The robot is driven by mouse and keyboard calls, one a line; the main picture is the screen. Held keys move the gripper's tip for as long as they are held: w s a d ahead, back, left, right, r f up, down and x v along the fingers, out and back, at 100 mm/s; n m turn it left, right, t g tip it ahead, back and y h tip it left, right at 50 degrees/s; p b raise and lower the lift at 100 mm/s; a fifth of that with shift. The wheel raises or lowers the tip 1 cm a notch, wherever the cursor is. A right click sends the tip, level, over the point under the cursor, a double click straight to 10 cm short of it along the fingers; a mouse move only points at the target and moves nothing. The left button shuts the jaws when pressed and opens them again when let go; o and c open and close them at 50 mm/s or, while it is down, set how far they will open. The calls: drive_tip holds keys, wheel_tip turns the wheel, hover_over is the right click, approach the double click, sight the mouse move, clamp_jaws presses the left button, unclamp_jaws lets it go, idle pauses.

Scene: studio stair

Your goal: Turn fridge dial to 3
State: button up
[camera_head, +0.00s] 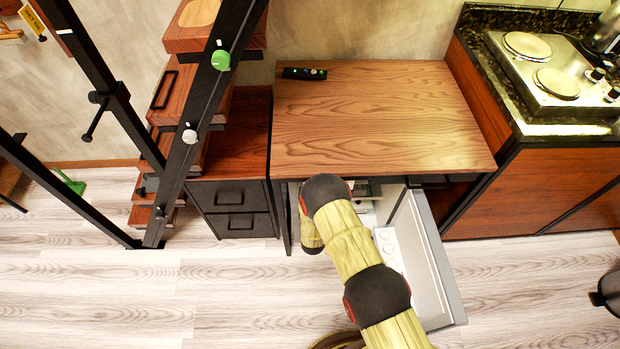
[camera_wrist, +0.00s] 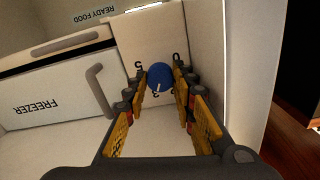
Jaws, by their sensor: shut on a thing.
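The fridge dial (camera_wrist: 159,74) is a round blue knob on a white panel inside the fridge. Black numbers stand around it, and they appear upside down in the wrist view. A 5 is at its upper left and a 0 at its upper right. A small pale mark is on its lower edge, near a digit too small to read surely. My gripper (camera_wrist: 161,84) is shut on the dial, one yellow-padded finger on each side. In the head view my arm reaches into the open fridge (camera_head: 436,255) under the wooden counter, and it hides my gripper and the dial.
The fridge door stands open to the right of my arm. In the wrist view a freezer flap (camera_wrist: 52,104) with a grey handle is at left. A wooden cabinet with a stove (camera_head: 552,80) is at right, and a stair (camera_head: 200,110) at left.

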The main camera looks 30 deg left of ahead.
drive_tip(key=o, duration=0.9)
drive_tip(key=v, duration=1.2)
